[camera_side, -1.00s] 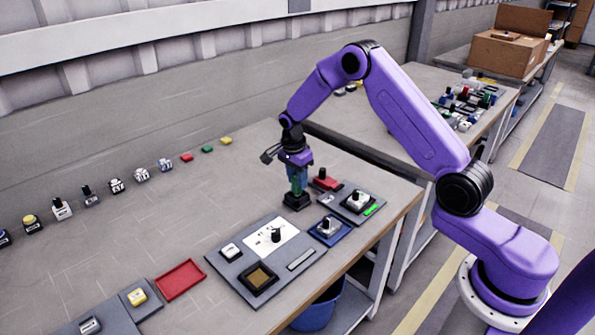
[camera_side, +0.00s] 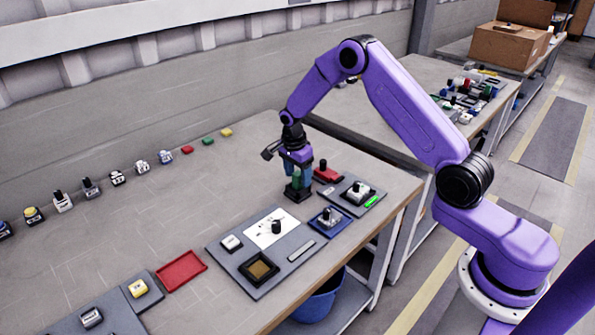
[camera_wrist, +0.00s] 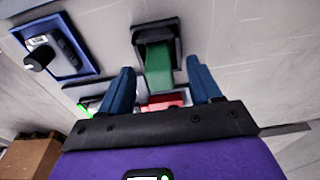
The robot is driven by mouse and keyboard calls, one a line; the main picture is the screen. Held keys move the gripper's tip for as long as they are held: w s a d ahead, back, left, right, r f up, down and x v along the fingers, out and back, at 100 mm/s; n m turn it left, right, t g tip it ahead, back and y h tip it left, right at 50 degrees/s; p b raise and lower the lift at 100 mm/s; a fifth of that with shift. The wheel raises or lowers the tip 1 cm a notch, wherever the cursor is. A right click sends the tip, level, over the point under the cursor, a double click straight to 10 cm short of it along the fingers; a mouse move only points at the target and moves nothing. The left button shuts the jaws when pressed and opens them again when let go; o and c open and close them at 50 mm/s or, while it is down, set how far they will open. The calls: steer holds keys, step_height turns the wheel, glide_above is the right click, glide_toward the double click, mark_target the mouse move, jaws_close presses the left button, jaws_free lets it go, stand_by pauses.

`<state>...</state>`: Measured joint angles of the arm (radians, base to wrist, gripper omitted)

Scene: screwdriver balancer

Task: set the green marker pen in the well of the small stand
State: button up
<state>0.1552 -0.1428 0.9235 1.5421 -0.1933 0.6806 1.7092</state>
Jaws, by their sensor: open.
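The green marker pen (camera_wrist: 158,68) stands upright with its lower end in the well of the small black stand (camera_wrist: 142,36) in the wrist view. In the side view the green marker pen (camera_side: 296,182) shows just above the small stand (camera_side: 298,195) on the table. My gripper (camera_wrist: 160,66) is open, with one blue finger on each side of the pen and a gap at both sides. In the side view my gripper (camera_side: 298,176) points down over the stand and partly hides the pen.
A red block (camera_side: 327,174) and a grey plate with a white-based knob (camera_side: 358,192) lie close to the right of the stand. A blue tray with a knob (camera_side: 329,219) and a larger grey panel (camera_side: 225,262) are in front.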

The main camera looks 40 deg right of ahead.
step_height(320, 180, up, 17)
steer(key=a, duration=0.2)
steer(key=shift+r, duration=0.15)
stand_by(0.3)
steer(key=shift+r, duration=2.5)
steer(key=s+a+n+y, duration=0.1)
steer(key=s+a+n, duration=1.1)
steer(key=s+n, duration=0.4)
steer(key=s+d+f+n, duration=0.1)
steer(key=s+d+n, duration=0.1)
steer(key=s+n, duration=0.5)
steer(key=s+d+f+n, duration=0.1)
steer(key=s+n, duration=0.6)
steer(key=s, duration=1)
steer(key=shift+s+d+f+n+y, duration=0.3)
steer(key=shift+d+f+y, duration=0.1)
steer(key=shift+f, duration=0.4)
